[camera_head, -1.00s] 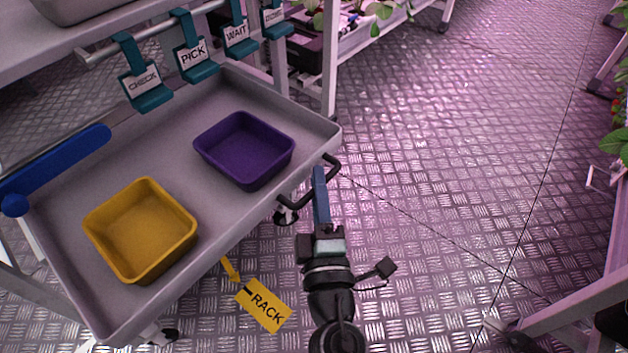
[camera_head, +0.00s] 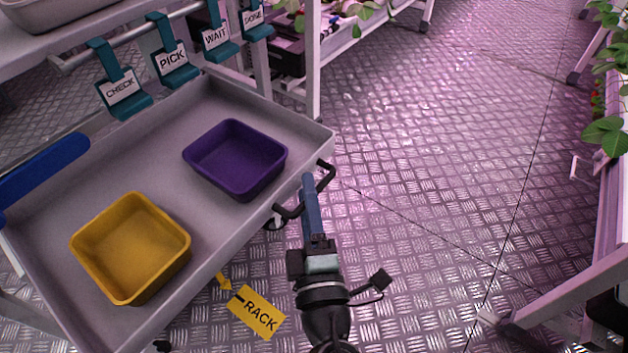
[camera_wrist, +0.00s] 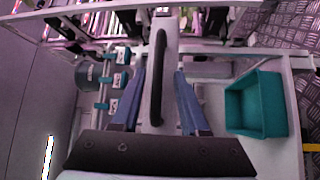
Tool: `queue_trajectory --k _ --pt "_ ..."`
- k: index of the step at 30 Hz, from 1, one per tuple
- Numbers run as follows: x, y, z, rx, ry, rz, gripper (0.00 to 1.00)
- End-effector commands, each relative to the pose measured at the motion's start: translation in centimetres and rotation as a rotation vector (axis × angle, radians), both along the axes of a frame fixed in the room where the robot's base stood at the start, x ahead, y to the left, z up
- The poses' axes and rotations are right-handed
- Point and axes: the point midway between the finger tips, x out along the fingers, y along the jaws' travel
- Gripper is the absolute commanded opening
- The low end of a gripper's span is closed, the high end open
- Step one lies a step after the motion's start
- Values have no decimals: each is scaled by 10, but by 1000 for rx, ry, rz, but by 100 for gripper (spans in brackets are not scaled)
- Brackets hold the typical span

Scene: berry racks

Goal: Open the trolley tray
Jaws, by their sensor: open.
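The grey trolley tray (camera_head: 185,258) juts out from the trolley at the left of the head view. A black handle (camera_head: 325,178) is fixed to its right side wall. My gripper (camera_head: 309,180) is at this handle. In the wrist view, the handle (camera_wrist: 158,75) runs lengthwise between the two blue fingers of my open gripper (camera_wrist: 158,75), with a visible gap on both sides. A purple box (camera_head: 235,158) and a yellow box (camera_head: 130,248) stand in the tray.
Teal hooks with labels, such as the PICK hook (camera_head: 172,60), hang on a rail behind the tray. A teal box (camera_wrist: 257,103) shows in the wrist view. Clear metal floor (camera_head: 430,160) lies right of my arm; a plant rack (camera_head: 575,290) borders it.

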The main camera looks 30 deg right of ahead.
Motion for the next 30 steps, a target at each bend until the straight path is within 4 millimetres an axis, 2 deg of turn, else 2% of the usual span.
queue_trajectory --k 3,15,21,30 --pt "-20 12 -9 1 2 6 45" --pt "-80 40 -16 2 0 4 45" --pt "-95 47 -16 1 -1 5 45" --pt "-99 49 -13 1 -3 5 45"
